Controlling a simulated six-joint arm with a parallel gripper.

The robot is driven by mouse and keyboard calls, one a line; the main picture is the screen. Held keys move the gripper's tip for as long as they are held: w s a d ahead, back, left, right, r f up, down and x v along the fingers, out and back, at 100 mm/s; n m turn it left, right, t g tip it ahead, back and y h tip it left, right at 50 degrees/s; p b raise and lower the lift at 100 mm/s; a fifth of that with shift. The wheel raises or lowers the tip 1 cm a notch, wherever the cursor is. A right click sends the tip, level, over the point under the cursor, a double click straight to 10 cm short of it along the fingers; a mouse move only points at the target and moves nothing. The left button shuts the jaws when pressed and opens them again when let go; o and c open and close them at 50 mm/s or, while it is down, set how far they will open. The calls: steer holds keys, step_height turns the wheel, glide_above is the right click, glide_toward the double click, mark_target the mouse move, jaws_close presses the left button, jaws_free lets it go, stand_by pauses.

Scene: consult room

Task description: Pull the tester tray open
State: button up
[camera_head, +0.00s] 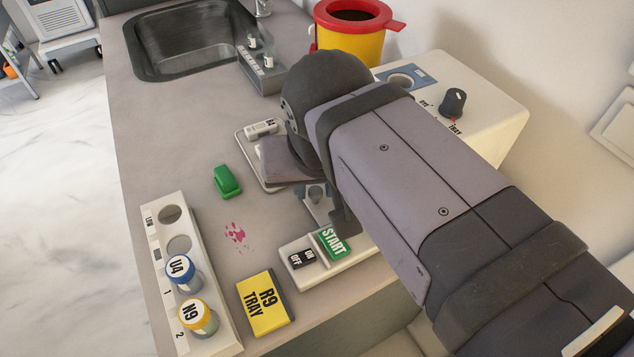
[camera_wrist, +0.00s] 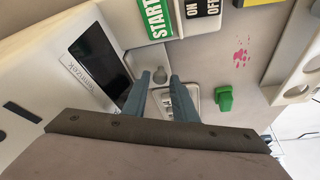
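The tester is a white box (camera_head: 495,125) with a blue top panel and a black knob marked TRAY, partly hidden by my arm. Its front with a dark screen (camera_wrist: 100,62) shows in the wrist view. My gripper (camera_head: 330,200) is low over the counter and mostly hidden behind my arm in the head view. In the wrist view my gripper (camera_wrist: 160,76) has its two grey fingers apart. A small round grey knob (camera_wrist: 160,75) appears between the fingertips; contact cannot be told. I cannot tell whether this knob belongs to the tester tray.
A metal dish (camera_head: 243,141) with a labelled item lies beyond my gripper. A green block (camera_head: 227,182), START switch panel (camera_head: 350,260), yellow R9 TRAY block (camera_head: 265,303) and vial rack (camera_head: 215,335) stand nearby. The counter around the pink stain is clear.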

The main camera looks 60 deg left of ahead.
jaws_close()
steer(key=s+p, duration=0.1)
steer(key=s, duration=0.9)
steer(key=shift+p, duration=0.35)
jaws_free()
steer(key=shift+r, duration=0.1)
steer(key=v, duration=0.7)
steer(key=shift+p, duration=0.3)
